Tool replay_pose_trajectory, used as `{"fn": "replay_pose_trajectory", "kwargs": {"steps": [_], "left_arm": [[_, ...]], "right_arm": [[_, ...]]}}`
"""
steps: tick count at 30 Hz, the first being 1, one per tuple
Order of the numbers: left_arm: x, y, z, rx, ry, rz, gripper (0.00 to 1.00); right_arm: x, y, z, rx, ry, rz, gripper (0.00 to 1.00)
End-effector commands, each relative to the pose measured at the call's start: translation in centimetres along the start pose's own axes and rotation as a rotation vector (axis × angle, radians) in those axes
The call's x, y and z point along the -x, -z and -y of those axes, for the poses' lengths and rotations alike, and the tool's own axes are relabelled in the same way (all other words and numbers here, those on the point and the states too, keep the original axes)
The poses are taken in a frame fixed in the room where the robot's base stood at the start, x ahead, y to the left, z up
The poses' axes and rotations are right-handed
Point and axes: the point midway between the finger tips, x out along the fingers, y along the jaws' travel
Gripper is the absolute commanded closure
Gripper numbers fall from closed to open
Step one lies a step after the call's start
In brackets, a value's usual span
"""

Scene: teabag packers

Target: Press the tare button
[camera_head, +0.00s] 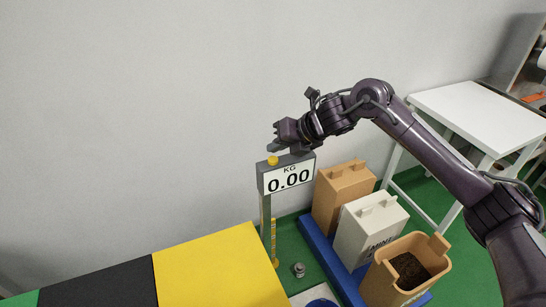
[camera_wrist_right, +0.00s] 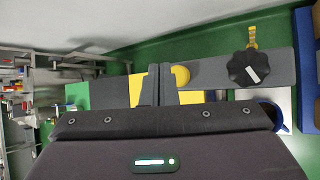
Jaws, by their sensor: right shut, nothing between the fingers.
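My right gripper (camera_head: 274,147) is shut and empty, just above the button in the head view. In the right wrist view the closed fingers (camera_wrist_right: 160,84) are just left of the yellow button (camera_wrist_right: 181,75), partly in front of it. I cannot tell whether they touch it. My left gripper is not in view.
A brown box (camera_head: 342,187), a white box (camera_head: 368,232) and an open tan bin (camera_head: 437,271) of dark material stand right of the display. A white table (camera_head: 480,115) is at the right. A yellow and black surface (camera_head: 210,270) lies at the lower left.

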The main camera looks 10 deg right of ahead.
Motion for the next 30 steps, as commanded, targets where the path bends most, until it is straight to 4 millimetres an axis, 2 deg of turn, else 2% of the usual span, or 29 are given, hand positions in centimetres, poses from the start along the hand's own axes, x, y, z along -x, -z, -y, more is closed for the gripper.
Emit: {"fn": "replay_pose_trajectory", "kwargs": {"steps": [3,12,30], "left_arm": [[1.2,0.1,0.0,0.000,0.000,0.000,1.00],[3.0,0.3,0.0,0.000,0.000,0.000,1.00],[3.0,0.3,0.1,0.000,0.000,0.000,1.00]], "right_arm": [[1.1,-0.8,-0.8,0.001,-0.001,0.002,1.00],[3.1,-2.2,-2.2,0.001,0.000,0.001,1.00],[3.1,-2.2,-2.2,0.000,0.000,0.000,1.00]]}}
